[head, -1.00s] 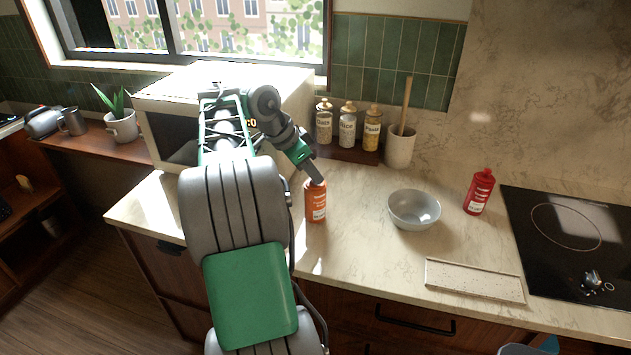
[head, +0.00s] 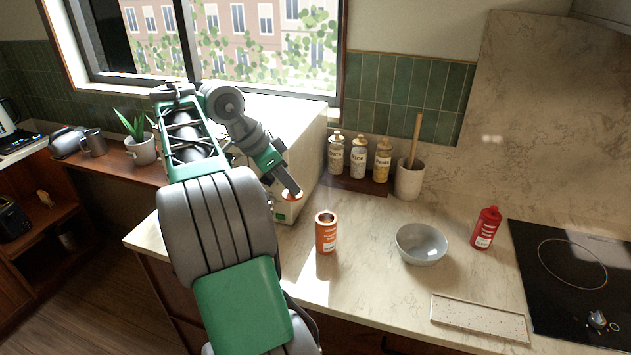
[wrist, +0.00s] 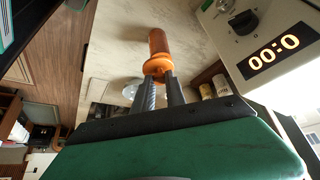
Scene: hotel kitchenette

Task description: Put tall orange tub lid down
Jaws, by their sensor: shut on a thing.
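The tall orange tub (head: 326,236) stands upright on the counter with a white label, and its top is open. It also shows in the wrist view (wrist: 158,42), beyond the lid. My gripper (head: 291,190) is up and to the left of the tub, in front of the microwave. It is shut on the orange lid (wrist: 157,67), which shows between the fingertips in the wrist view, apart from the tub. In the head view the lid is small and partly hidden by the fingers.
The microwave (head: 288,207) stands close behind my gripper. Several jars (head: 359,158) and a utensil crock (head: 409,180) stand at the back. A grey bowl (head: 421,244), red bottle (head: 486,228), speckled tray (head: 480,318) and cooktop (head: 575,270) are to the right. Counter around the tub is clear.

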